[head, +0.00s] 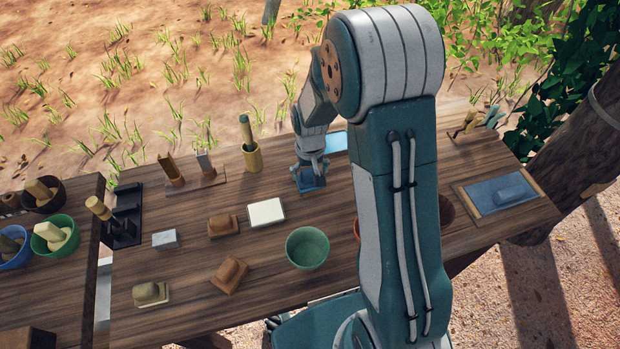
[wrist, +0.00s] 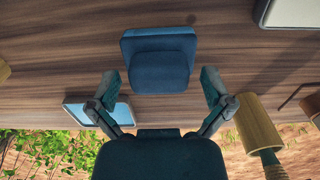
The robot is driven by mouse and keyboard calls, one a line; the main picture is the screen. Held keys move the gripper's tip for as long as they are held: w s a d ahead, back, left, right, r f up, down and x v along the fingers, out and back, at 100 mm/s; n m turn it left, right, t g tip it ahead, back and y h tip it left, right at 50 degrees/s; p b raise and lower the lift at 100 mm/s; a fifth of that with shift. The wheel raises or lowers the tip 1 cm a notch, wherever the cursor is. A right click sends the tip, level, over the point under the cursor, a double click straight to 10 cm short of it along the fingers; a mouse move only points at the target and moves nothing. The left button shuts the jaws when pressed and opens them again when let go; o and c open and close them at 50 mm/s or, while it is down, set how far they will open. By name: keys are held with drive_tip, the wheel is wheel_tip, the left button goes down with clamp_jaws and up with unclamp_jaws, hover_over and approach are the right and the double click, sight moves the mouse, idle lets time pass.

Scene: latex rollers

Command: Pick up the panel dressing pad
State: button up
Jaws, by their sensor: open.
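A blue pad with a raised rounded block on top lies on the wooden table (head: 200,275) below my gripper (head: 309,172); I take it for the panel dressing pad (head: 314,186). In the wrist view the pad (wrist: 160,70) shows just beyond and between the fingertips of my gripper (wrist: 159,84). The two fingers are spread wide, one to each side of its raised block, and nothing is held. In the head view my gripper partly covers the pad. I cannot tell the exact height of the fingertips above it.
A light blue tray (head: 336,141) lies just behind my gripper. A bamboo cup (head: 251,158) stands to its left, and a white tray (head: 266,212) lies front left. A green bowl (head: 307,249) stands nearer. Several brown blocks and a grey one sit further left.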

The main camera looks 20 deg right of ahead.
sight(310, 170)
drive_tip(key=shift+f, duration=0.1)
drive_tip(key=c, duration=1.2)
drive_tip(key=shift+r, duration=0.4)
wheel_tip(310, 170, up, 3)
drive_tip(key=shift+f, duration=0.15)
drive_tip(key=s+r, duration=0.9)
drive_tip(key=s, duration=0.5)
drive_tip(key=shift+r, duration=0.25)
